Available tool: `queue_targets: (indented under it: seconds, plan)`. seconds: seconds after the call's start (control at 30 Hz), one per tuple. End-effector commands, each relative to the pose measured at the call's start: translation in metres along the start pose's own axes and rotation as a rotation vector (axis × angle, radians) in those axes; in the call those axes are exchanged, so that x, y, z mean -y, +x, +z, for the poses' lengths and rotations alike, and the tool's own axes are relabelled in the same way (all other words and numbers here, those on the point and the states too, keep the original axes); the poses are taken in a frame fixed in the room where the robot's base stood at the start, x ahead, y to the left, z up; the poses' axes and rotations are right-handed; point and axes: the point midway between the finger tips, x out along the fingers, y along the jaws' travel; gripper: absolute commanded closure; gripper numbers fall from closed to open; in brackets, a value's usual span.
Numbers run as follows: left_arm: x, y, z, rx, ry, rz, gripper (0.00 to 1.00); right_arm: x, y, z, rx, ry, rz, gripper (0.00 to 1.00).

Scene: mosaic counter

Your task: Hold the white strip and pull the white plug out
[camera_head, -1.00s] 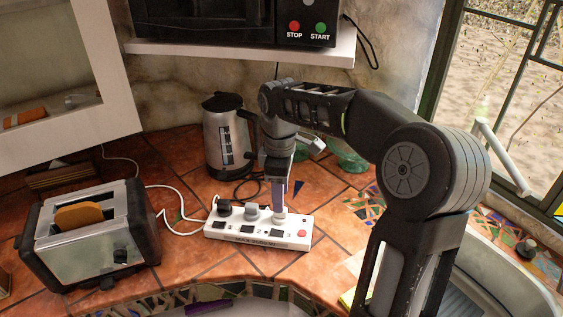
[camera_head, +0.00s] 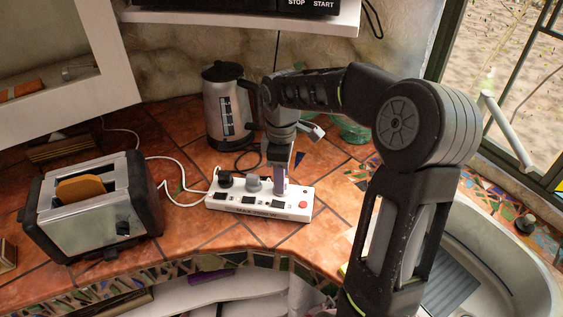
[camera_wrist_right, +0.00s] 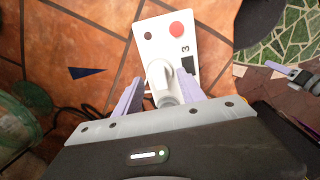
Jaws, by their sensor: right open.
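The white strip (camera_head: 262,212) lies on the orange tiles in the middle of the counter. Its red button end also shows in the right wrist view (camera_wrist_right: 176,30). The white plug (camera_wrist_right: 160,74) sits in the strip near that end. My right gripper (camera_head: 281,184) is down at the strip from above, open, with its pale purple fingers on either side of the white plug. In the head view the finger mostly hides this plug. A grey plug (camera_head: 253,184) and a black plug (camera_head: 226,178) sit further left in the strip.
A toaster (camera_head: 95,215) with bread stands at the left, and a steel kettle (camera_head: 224,115) stands behind the strip. A white cable (camera_head: 178,200) runs to the strip's left end. A sink (camera_head: 490,285) is at the right. Bare tiles lie in front of the strip.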

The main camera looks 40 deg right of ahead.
Motion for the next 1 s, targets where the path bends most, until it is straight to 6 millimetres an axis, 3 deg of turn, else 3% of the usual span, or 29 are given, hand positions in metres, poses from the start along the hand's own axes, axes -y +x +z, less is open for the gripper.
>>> queue_targets:
  seconds: [0.2, 0.5, 1.0]
  plan:
    - [-0.001, -0.003, 0.001, 0.001, -0.001, -0.001, 0.64, 0.000, 0.021, 0.000, 0.000, 0.000, -0.001, 0.53]
    - [-0.001, -0.003, 0.001, 0.001, -0.001, -0.001, 0.64, 0.000, 0.024, 0.000, -0.001, 0.000, 0.001, 0.53]
    - [-0.001, -0.003, 0.001, 0.001, -0.001, -0.001, 0.64, 0.000, 0.023, 0.000, -0.001, 0.000, 0.001, 0.93]
